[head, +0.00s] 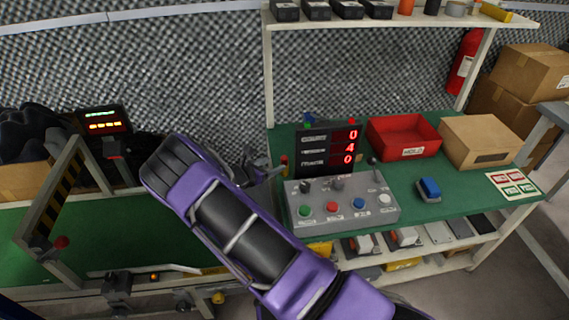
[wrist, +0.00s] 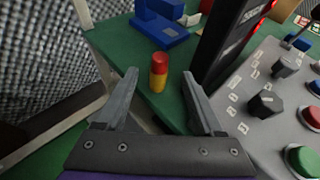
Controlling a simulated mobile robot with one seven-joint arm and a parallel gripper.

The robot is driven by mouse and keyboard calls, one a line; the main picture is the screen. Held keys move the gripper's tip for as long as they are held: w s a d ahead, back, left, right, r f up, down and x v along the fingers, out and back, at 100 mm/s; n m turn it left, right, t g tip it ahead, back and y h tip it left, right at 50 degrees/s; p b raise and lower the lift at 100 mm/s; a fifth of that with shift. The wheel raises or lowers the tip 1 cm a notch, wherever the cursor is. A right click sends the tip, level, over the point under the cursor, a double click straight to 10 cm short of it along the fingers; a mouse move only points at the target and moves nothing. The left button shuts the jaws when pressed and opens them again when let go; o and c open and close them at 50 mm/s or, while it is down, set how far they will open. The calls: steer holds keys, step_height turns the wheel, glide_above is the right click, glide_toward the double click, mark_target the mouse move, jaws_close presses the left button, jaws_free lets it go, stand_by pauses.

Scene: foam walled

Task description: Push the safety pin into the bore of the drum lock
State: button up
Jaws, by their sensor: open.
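My gripper (wrist: 160,74) is open, its two grey fingers apart with nothing held between them. A small upright cylinder with a red top and yellow lower part (wrist: 158,72), possibly the safety pin, stands on the green bench just beyond the fingertips, between them in the wrist view. It also shows in the head view (head: 284,162), close to the right of my gripper (head: 266,164). A blue block on a flat blue base (wrist: 160,27) stands behind it. I cannot identify the drum lock or its bore in either view.
A black display with red digits (head: 328,150) and a grey control box with buttons and knobs (head: 341,205) stand right of my gripper. A red bin (head: 403,137), a cardboard box (head: 480,142) and a blue object (head: 428,189) are farther right on the green bench (head: 455,195).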

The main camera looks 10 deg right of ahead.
mark_target(282, 160)
steer(key=shift+b+x, duration=0.35)
steer(key=shift+x, duration=2.85)
jaws_close()
